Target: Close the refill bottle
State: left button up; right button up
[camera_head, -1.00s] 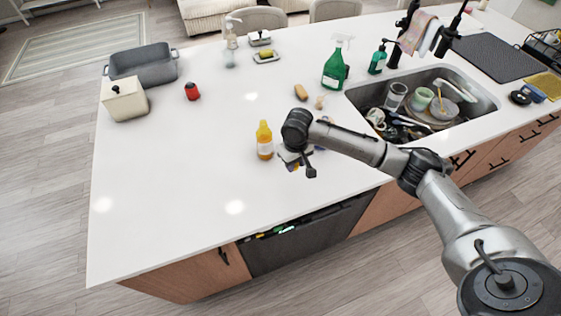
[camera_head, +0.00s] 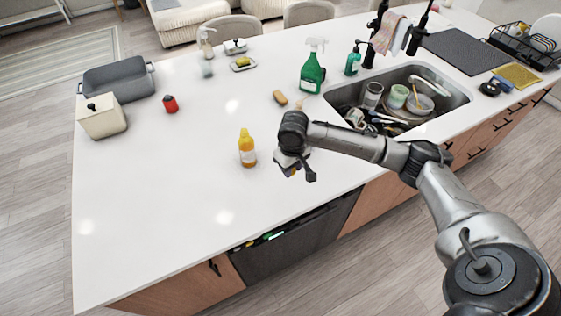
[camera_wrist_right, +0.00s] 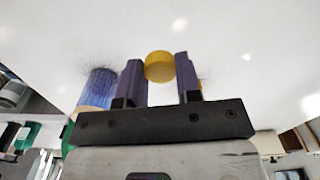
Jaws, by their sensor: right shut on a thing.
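The refill bottle appears to be the yellow-orange bottle (camera_head: 247,150) with a pale label, upright on the white counter. Whether its mouth is open is too small to tell. My right gripper (camera_head: 291,168) is just to the right of the bottle, over the counter near its front edge. In the right wrist view its two purple fingers (camera_wrist_right: 160,78) are shut on a round yellow cap (camera_wrist_right: 159,66). A sliver of yellow shows behind the right-hand finger, mostly hidden; I cannot tell if it is the bottle. My left gripper is not in view.
A sink (camera_head: 440,113) full of dishes lies to the right. A green spray bottle (camera_head: 312,75), a brown brush or sponge (camera_head: 280,97) and a red can (camera_head: 170,103) stand farther back. A blue-bristled thing (camera_wrist_right: 98,85) shows beside the fingers in the wrist view.

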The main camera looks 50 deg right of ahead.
jog(key=shift+a, duration=0.1)
jog(key=w+a+r+n, duration=0.1)
jog(key=a+r+n, duration=0.1)
jog(key=a+r, duration=1.4)
jog(key=a, duration=0.4)
jog(key=shift+w+r, duration=0.35)
jog(key=shift+r, duration=0.05)
jog(key=shift+d, duration=0.1)
